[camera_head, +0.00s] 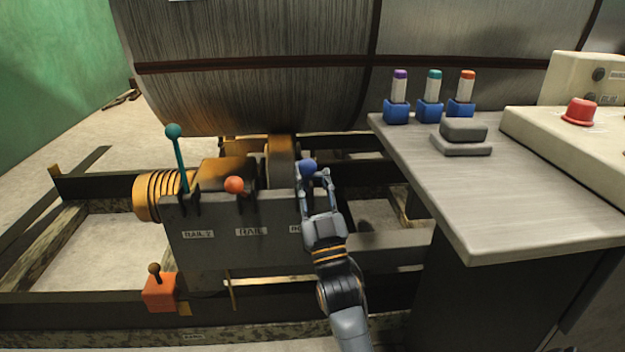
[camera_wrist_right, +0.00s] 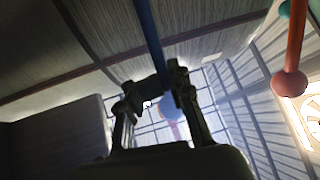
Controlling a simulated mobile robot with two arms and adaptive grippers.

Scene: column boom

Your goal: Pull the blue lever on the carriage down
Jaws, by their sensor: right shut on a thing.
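The blue lever (camera_head: 308,167) stands at the right end of the dark carriage box (camera_head: 250,222); only its round knob shows clearly in the head view. My right gripper (camera_head: 315,179) reaches up from below and is shut on the lever at the knob. In the right wrist view the blue shaft (camera_wrist_right: 151,40) runs down between the fingers of my right gripper (camera_wrist_right: 153,93), and its pale blue knob shows behind them. The lower shaft is hidden in the head view. My left gripper is not in view.
An orange-red lever (camera_head: 234,185) and a teal lever (camera_head: 174,150) stand left on the same box. A small orange box (camera_head: 160,291) with a knob sits lower left. A grey table (camera_head: 520,195) with blue-based bottles is at the right. A large drum (camera_head: 250,60) fills the back.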

